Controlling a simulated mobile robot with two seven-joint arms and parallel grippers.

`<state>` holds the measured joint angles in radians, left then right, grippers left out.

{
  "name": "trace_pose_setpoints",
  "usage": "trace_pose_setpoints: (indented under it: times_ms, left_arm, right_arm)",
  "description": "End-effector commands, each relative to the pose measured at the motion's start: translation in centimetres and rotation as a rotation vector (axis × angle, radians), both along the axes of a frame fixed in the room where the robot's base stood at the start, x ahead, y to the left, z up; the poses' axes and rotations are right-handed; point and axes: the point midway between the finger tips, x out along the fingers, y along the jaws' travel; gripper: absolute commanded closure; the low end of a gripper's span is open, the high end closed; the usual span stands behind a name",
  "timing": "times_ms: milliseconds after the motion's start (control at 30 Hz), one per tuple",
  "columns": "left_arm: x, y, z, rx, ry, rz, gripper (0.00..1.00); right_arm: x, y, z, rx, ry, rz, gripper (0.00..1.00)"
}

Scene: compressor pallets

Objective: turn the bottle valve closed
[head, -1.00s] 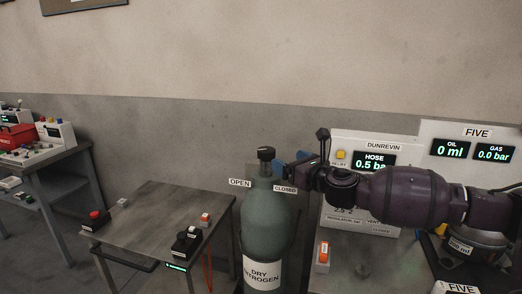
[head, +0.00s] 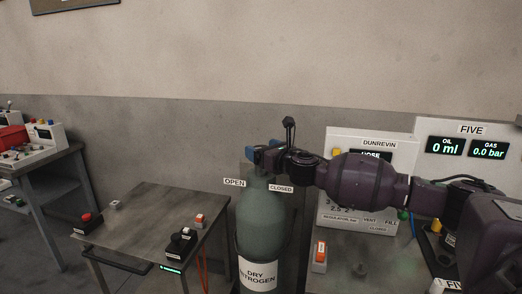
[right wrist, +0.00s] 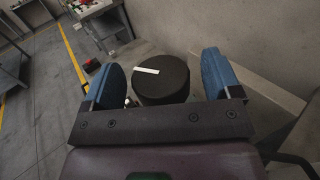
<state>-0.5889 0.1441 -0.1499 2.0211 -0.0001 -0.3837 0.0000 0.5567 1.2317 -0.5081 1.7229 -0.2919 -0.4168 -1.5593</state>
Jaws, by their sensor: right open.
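The dry nitrogen bottle (head: 262,222) stands upright, a grey-green cylinder with OPEN (head: 234,183) and CLOSED (head: 281,188) labels near its top. My right gripper (head: 262,156) is at the top of the bottle and hides the valve knob in the head view. In the right wrist view the round black valve knob (right wrist: 162,82) with a white mark (right wrist: 146,71) lies between the two blue fingers of the gripper (right wrist: 160,84). The fingers are open, with a gap on both sides of the knob. My left gripper is in neither view.
A low table (head: 150,222) with a red button (head: 87,218) and switches stands left of the bottle. The Dunrevin panel (head: 345,205) and the gauge panel (head: 466,148) stand to the right, partly behind my right arm. The wall is behind.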

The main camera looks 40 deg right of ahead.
Motion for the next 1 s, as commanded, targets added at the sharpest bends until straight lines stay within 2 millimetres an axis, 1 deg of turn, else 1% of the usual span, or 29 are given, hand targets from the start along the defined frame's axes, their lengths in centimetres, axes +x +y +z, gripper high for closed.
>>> trace_pose_setpoints:
  times_ms: [167,433,467,700,767,1000]
  left_arm:
    - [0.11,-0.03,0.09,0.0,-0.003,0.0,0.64]
    - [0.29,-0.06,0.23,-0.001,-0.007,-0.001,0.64]
    - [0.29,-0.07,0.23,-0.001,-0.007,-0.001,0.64]
    - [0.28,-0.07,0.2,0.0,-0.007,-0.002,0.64]
    - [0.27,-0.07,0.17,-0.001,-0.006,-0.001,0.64]
    - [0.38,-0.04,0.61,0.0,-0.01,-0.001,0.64]
  right_arm:
    - [0.73,0.06,0.0,-0.001,0.0,0.0,0.16]
    - [0.78,0.08,0.01,-0.001,0.0,0.001,0.16]
    - [0.78,0.08,0.01,-0.001,0.0,0.001,0.19]
    - [0.77,0.07,0.02,-0.001,0.0,0.001,0.56]
    - [0.77,0.07,0.02,-0.001,0.0,0.001,0.65]
    - [0.76,0.12,0.26,0.001,-0.002,-0.02,0.65]
